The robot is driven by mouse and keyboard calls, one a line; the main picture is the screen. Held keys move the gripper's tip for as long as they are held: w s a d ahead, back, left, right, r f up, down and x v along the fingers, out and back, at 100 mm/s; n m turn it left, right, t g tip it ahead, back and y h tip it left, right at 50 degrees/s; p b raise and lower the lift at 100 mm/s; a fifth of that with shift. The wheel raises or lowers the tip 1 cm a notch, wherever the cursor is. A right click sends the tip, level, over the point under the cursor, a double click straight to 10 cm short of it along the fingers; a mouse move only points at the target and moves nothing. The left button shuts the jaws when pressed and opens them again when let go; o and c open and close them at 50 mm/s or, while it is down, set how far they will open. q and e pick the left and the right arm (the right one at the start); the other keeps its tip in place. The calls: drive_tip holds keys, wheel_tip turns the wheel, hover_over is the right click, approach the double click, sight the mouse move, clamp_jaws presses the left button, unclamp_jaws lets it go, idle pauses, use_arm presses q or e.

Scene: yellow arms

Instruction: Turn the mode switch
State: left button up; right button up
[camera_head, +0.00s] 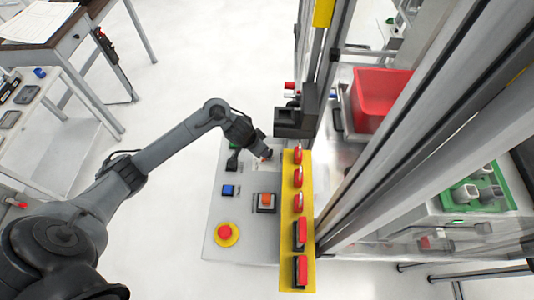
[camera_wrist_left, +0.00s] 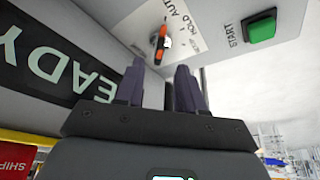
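The mode switch (camera_wrist_left: 161,42) is an orange-red knob on a pale label with "HOLD" and "AUTO" lettering, in the left wrist view. My left gripper (camera_wrist_left: 160,75) is open, with a clear gap between its two dark fingers. The knob shows just beyond the fingertips, in line with the gap, and appears apart from them. In the head view my left gripper (camera_head: 260,152) is over the far part of the grey control panel (camera_head: 245,247). It largely hides the switch there. My right gripper is not in view.
A green START button (camera_wrist_left: 262,28) is beside the switch. The panel also has a blue button (camera_head: 228,190), an orange button (camera_head: 266,199) and a red stop button (camera_head: 225,231). A yellow strip (camera_head: 287,240) with several red switches and metal posts stand to the right.

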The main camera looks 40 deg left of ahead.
use_arm(q)
drive_tip(key=b+x, duration=0.1)
drive_tip(key=x, duration=0.5)
drive_tip(key=shift+w+f, duration=0.2)
clamp_jaws()
